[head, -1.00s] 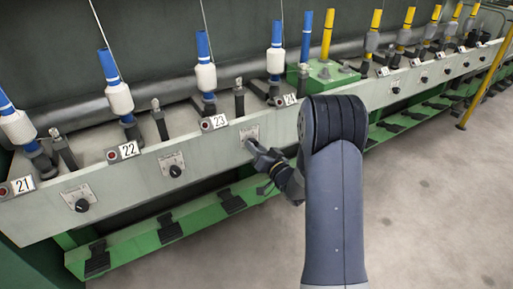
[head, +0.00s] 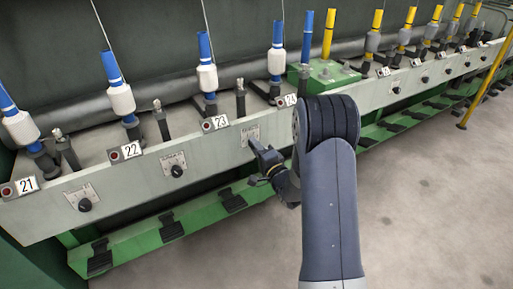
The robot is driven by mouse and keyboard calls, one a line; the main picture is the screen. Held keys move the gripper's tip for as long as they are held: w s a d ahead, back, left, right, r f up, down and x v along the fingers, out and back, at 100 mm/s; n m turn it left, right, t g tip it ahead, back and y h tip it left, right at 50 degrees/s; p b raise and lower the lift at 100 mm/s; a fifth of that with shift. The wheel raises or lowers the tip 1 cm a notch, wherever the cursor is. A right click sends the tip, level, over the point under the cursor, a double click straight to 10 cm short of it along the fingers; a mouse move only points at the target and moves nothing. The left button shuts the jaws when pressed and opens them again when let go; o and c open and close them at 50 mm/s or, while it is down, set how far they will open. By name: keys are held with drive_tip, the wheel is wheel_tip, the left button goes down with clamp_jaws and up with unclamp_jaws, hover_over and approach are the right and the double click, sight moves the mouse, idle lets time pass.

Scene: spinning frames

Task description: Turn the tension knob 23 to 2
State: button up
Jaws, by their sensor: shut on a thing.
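The label 23 (head: 221,122) is on the pale front rail, and a white dial plate (head: 250,133) shows to its right and a little lower. My gripper (head: 256,147) reaches in from the right at the spot just below this plate. It is shut on tension knob 23, which the fingers hide. The knob's pointer and its setting cannot be read. The numbers on the plate are too small to read.
Knob 22 (head: 177,170) and knob 21 (head: 84,205) sit on the same rail to the left. Spindles with white and yellow bobbins stand above it. A green lower beam (head: 190,222) with black pedals runs below. The grey floor (head: 430,220) is clear.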

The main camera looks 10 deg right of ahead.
drive_tip(key=shift+m, duration=0.7)
drive_tip(key=o, duration=1)
drive_tip(key=shift+c, duration=0.2)
drive_tip(key=p+v, duration=0.2)
drive_tip(key=v, duration=0.8)
drive_tip(key=shift+s, duration=0.4)
drive_tip(key=shift+w+f, duration=0.1)
drive_tip(key=b+x, duration=0.2)
drive_tip(key=x, duration=0.8)
drive_tip(key=shift+w, duration=0.35)
